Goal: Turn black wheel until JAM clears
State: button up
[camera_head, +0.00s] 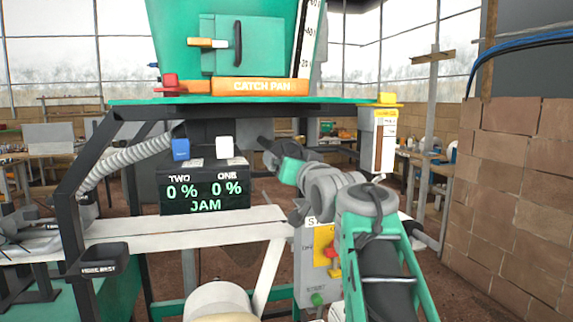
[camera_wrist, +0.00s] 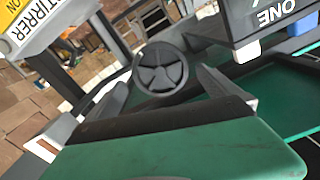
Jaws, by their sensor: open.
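The black wheel (camera_wrist: 160,68), a dark round rim with spokes, is in the upper middle of the wrist view. My gripper (camera_wrist: 166,82) is open, its fingers spread on either side of the wheel in that picture. I cannot tell whether they touch it. In the head view my gripper (camera_head: 268,150) is below the green bench, right of the black display (camera_head: 205,187), and I cannot make out the wheel there. The display reads TWO 0 %, ONE 0 % and JAM in green.
The green bench top (camera_head: 130,102) and its dark frame are above my gripper. A blue block (camera_head: 181,149) and a white block (camera_head: 225,146) sit above the display. A STIRRER label (camera_wrist: 35,40) is at the wrist view's upper left. A brick wall (camera_head: 515,190) stands at right.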

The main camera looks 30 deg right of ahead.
jog(key=m+p, duration=0.1)
jog(key=m, duration=1.1)
jog(key=shift+p+x, duration=0.8)
jog(key=shift+x, duration=1.2)
jog(key=shift+c, duration=0.3)
jog(key=c, duration=1.1)
